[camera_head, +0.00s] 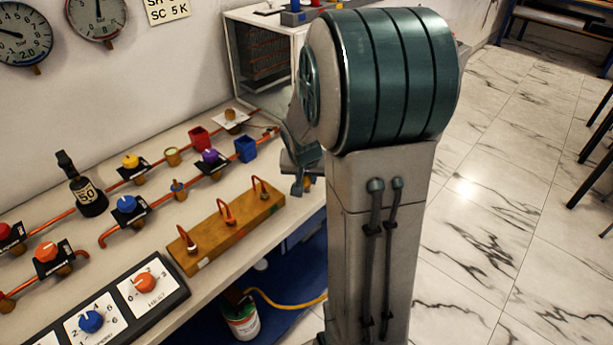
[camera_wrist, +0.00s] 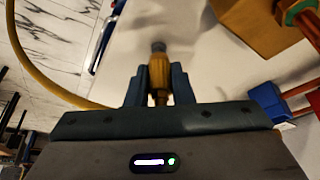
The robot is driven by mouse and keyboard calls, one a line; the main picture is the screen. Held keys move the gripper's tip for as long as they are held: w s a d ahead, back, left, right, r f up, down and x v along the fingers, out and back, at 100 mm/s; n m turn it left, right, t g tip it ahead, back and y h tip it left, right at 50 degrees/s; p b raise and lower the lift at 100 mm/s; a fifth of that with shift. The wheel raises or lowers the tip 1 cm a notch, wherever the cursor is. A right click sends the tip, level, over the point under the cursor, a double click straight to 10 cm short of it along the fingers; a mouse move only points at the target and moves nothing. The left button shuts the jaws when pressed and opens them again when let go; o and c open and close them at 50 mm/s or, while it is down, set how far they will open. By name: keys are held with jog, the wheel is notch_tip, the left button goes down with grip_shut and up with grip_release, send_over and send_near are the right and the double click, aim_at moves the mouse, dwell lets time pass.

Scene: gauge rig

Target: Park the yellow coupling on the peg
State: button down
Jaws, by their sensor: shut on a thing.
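The yellow coupling (camera_wrist: 157,76) is between the two fingers of my gripper (camera_wrist: 158,70) in the wrist view. Its dark grey tip points away from my palm, over the pale bench top. In the head view my gripper (camera_head: 302,178) is at the bench's right edge, just right of the wooden block (camera_head: 214,241); my arm hides most of it. Three red bent pegs stand on the block, one at its far end (camera_head: 262,187), one in the middle (camera_head: 227,213) and one near (camera_head: 188,240). Which is the coupling's peg I cannot tell.
A yellow hose (camera_wrist: 45,75) curves at the left of the wrist view and lies across the floor (camera_head: 285,301). A blue cup (camera_head: 246,149), a red cup (camera_head: 199,138) and pipes with valves stand behind the block. A paint can (camera_head: 241,318) is below the bench.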

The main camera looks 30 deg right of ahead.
jog(key=shift+f+b, duration=0.45)
jog(key=shift+f, duration=0.1)
dwell(0.4)
dwell(0.5)
jog(key=c, duration=0.9)
grip_release()
jog(key=shift+o, duration=0.2)
jog(key=shift+r, duration=0.1)
jog(key=v, duration=1.3)
jog(key=shift+r+p, duration=0.35)
jog(key=shift+p, duration=0.1)
jog(key=shift+a, duration=0.15)
